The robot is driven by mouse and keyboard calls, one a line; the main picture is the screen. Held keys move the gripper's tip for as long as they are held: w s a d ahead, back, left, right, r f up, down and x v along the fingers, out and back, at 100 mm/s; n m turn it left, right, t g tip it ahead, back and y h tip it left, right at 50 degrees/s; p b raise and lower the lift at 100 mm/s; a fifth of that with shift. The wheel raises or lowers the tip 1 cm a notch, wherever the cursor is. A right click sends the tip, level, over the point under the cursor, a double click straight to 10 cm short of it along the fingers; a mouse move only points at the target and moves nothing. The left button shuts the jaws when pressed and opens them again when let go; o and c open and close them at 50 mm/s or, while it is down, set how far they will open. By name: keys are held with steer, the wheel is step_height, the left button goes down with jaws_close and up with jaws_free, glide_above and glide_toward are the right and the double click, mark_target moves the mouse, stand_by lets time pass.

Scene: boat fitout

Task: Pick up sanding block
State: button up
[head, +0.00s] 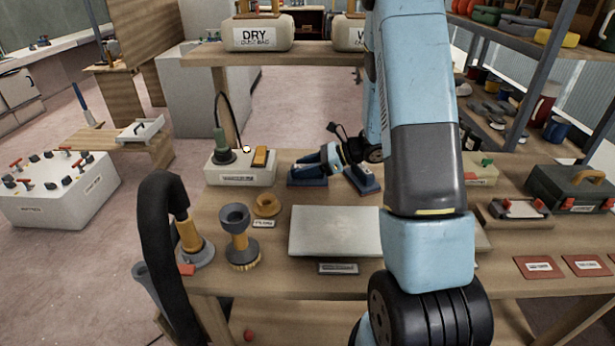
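I cannot pick out a sanding block with certainty. A low block-like piece with red ends (520,208) lies on a wooden holder at the right of the workbench (290,281); I cannot tell whether it is the sanding block. My light blue and dark grey arm rises through the right of the middle and leaves the top of the picture.
A pale flat panel (325,232) lies mid-bench. A grey funnel-topped piece (236,228) and a black hose (158,240) stand left.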

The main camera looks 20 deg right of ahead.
steer(key=c, duration=0.7)
steer(key=shift+c, duration=0.2)
